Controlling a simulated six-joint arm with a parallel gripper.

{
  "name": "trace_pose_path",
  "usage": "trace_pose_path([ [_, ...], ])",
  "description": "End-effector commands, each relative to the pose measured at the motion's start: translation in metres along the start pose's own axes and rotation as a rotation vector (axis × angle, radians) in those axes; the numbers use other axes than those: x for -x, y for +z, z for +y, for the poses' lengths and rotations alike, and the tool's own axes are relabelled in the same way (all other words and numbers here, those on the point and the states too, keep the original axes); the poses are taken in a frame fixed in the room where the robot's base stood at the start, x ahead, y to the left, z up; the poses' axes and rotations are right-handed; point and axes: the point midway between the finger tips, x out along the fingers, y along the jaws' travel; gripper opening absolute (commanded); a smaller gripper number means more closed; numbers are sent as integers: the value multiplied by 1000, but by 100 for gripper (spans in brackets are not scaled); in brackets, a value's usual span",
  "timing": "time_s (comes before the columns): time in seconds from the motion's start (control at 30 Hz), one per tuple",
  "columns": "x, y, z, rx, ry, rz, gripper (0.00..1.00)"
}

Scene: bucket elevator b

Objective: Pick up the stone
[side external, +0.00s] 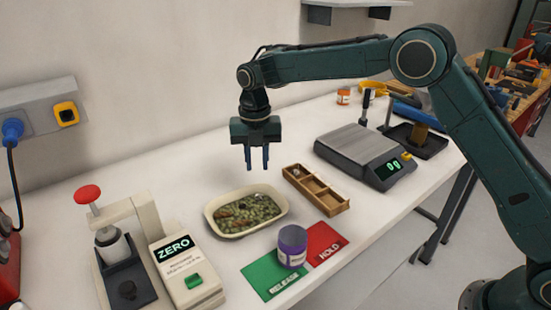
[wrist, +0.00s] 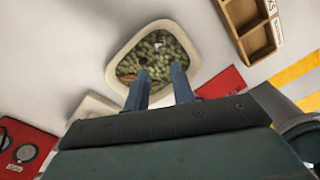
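A cream dish (side external: 211,223) holds green pellets with some brown bits, and it shows ahead of my fingers in the wrist view (wrist: 117,52). A small pale and dark spot (wrist: 159,46) among the pellets could be the stone, but it is too small to be sure. My gripper (side external: 257,166) is above the back of the dish, pointing down, with its fingers apart and nothing between them. In the wrist view my gripper (wrist: 160,70) covers the near part of the dish.
A wooden divided box (side external: 325,197) lies right of the dish. A purple-lidded jar (side external: 292,247) stands in front, where a green RELEASE mat (side external: 265,278) and red HOLD mat (side external: 324,240) meet. A scale (side external: 355,150) reading 0 g is behind right; a ZERO device (side external: 185,275) is front left.

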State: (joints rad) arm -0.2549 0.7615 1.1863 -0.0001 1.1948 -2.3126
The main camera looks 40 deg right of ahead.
Motion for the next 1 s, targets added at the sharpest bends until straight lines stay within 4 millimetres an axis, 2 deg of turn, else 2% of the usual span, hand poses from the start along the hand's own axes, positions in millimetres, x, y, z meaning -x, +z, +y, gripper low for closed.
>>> trace_pose_path([
  [0.1, -20, 0, -1, -1, -2, 2, 25],
  [0.3, -42, 0, 0, -1, 0, 0, 25],
  [0.73, -53, 0, 0, -1, 0, 0, 25],
  [1.0, -82, 1, -2, -1, -2, 2, 25],
])
